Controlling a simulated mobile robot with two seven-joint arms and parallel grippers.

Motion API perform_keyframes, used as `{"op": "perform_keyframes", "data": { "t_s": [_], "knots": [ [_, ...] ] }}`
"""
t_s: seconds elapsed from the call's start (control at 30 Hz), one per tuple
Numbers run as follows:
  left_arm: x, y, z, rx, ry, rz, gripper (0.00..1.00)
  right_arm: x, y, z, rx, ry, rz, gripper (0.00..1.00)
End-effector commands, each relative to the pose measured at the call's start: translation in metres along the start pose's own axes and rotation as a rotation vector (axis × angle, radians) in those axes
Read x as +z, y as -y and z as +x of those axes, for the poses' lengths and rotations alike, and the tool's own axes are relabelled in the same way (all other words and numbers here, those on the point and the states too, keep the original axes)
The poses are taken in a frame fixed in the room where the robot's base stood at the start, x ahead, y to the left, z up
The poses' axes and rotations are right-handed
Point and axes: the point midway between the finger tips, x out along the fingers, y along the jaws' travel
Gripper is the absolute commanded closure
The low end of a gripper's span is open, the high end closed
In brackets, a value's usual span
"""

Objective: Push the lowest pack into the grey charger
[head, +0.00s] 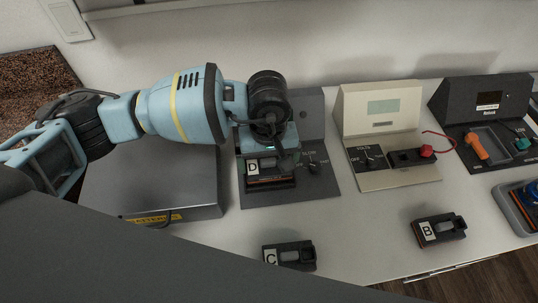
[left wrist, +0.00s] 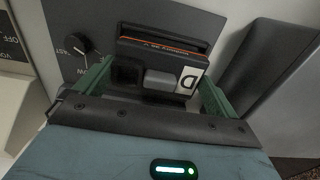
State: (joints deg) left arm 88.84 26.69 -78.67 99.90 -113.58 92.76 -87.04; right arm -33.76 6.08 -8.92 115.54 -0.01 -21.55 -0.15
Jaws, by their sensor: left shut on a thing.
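The grey charger (head: 312,115) stands on the white counter, its back panel upright and its flat base carrying a knob and a bay. A dark pack labelled D (head: 263,168) is at the charger's bay. In the left wrist view, the green fingers (left wrist: 155,88) are closed on the sides of pack D (left wrist: 160,78), whose orange edge lies against the bay slot. How deep it sits is unclear. Pack C (head: 289,256) and pack B (head: 438,230) lie apart on the counter. My right gripper is out of view.
A beige tester (head: 382,105) with a dial and a red plug stands right of the charger. Beyond it is a black station (head: 487,97) with an orange-handled tool. A blue-grey tray (head: 518,215) is at the right edge. A metal box (head: 150,180) stands left of the charger.

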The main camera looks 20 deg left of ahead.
Motion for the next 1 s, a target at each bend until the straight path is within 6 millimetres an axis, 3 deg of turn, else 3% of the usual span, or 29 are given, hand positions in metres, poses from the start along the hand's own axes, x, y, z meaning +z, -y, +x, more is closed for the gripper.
{"op": "perform_keyframes", "data": {
  "t_s": [1.0],
  "knots": [
    [0.0002, -0.0004, -0.0003, 0.002, -0.002, 0.000, 0.28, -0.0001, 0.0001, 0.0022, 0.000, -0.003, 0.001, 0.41]
  ]
}}
